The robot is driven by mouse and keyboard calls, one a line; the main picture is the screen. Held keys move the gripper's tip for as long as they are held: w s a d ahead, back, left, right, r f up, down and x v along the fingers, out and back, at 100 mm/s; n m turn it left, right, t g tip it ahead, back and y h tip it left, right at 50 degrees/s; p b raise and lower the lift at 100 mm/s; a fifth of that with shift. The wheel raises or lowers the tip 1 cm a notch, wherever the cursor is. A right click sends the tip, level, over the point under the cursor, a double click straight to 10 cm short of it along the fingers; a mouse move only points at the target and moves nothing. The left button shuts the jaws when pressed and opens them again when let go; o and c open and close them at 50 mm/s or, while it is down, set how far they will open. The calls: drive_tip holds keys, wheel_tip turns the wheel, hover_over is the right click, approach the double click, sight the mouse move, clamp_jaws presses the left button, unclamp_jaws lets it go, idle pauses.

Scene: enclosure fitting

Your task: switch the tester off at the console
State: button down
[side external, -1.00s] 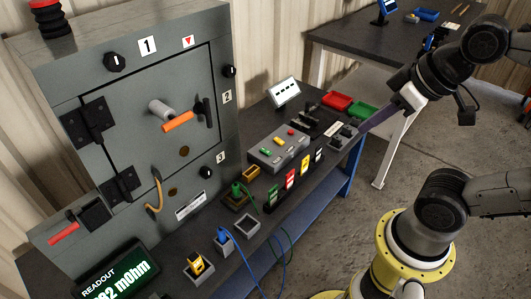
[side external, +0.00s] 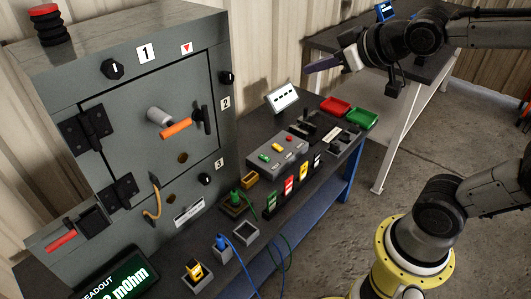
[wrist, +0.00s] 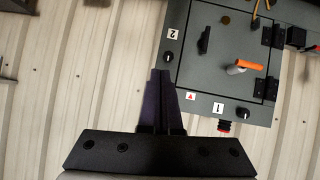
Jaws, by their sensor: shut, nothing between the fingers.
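The console (side external: 277,152), a grey box with green, yellow and red buttons on its top, sits on the dark bench right of the cabinet. A black readout screen (side external: 118,277) with green "mOhm" text stands at the lower left, its number partly cut off. My gripper (side external: 308,69) is raised in the air above and behind the console, pointing left towards the cabinet, touching nothing. Its dark fingers are together and empty. In the wrist view the fingers (wrist: 160,76) are closed beside the upside-down cabinet; the console is not seen there.
The grey cabinet (side external: 130,85) has an orange handle (side external: 176,129) and numbered knobs. A white sloped panel (side external: 283,97) stands behind the console. Red (side external: 335,107) and green (side external: 362,118) trays lie at the bench's far end. Coloured tags and sockets line the front.

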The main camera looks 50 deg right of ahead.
drive_tip(key=w+d+f+n+t, duration=0.1)
drive_tip(key=w+d+f, duration=0.25)
drive_tip(key=w, duration=0.55)
drive_tip(key=w+d+f, duration=0.2)
drive_tip(key=w+f, duration=0.3)
drive_tip(key=w, duration=0.5)
drive_tip(key=d+f+g, duration=0.1)
drive_tip(key=d+f, duration=0.3)
drive_tip(key=f, duration=0.9)
drive_tip(key=d+f+m+g+y, duration=0.1)
drive_tip(key=d+f, duration=0.3)
drive_tip(key=f, duration=1)
drive_tip(key=shift+s+d+g, duration=0.35)
drive_tip(key=shift+s+g, duration=0.05)
drive_tip(key=shift+g, duration=0.3)
drive_tip(key=shift+w+r, duration=0.1)
drive_tip(key=shift+w, duration=0.7)
drive_tip(key=shift+r, duration=0.1)
